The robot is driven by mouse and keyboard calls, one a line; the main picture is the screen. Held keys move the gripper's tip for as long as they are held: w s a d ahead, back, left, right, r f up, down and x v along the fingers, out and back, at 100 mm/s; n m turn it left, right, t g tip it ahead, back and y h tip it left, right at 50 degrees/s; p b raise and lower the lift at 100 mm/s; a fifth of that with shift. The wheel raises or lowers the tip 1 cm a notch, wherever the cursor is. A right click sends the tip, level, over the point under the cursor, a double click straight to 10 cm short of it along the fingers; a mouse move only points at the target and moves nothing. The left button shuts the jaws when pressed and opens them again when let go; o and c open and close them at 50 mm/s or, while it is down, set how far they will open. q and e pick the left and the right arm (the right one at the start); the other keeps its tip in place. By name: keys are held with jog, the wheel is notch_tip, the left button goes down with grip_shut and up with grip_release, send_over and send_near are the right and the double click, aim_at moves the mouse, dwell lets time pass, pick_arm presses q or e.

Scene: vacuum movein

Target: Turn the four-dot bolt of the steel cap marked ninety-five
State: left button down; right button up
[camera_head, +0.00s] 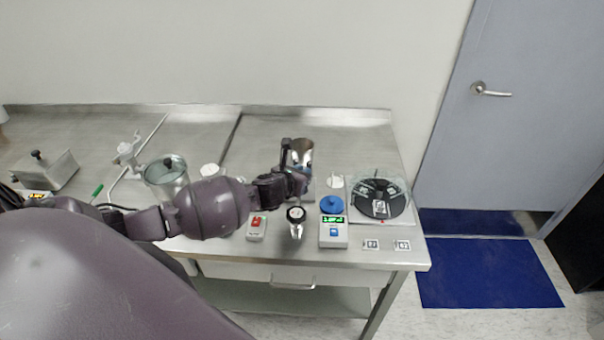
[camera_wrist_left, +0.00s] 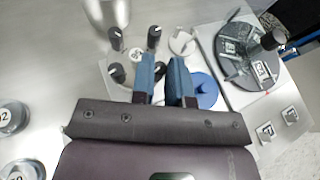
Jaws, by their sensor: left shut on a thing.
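My left gripper (camera_head: 301,184) reaches in from the left over the steel bench. In the left wrist view its two blue fingers (camera_wrist_left: 164,75) point down and are close together, shut on a dark bolt head (camera_wrist_left: 159,71) that shows between them. More black-headed bolts stand around it: one at the upper left (camera_wrist_left: 115,36), one at the upper right (camera_wrist_left: 153,37) and one at the lower left (camera_wrist_left: 118,73). Pale marks show on some heads, but I cannot count their dots. My right gripper is out of view.
A shiny steel vessel (camera_head: 303,150) stands just behind the gripper. A blue disc (camera_head: 332,204), a device with a green display (camera_head: 334,232) and a plate with a dark round disc (camera_head: 380,198) are to the right. A red-switch box (camera_head: 257,226) is in front.

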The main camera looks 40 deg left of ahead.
pick_arm(q)
jog(key=shift+a+m+h, duration=0.15)
jog(key=shift+m+h, duration=0.25)
jog(key=shift+a+m+h, duration=0.2)
jog(key=shift+m+h, duration=1.3)
jog(key=shift+h, duration=0.4)
jog(key=shift+r, duration=0.1)
jog(key=shift+w, duration=0.1)
jog(key=c, duration=1.1)
grip_release()
jog(key=shift+a+g, duration=0.1)
jog(key=shift+g, duration=0.2)
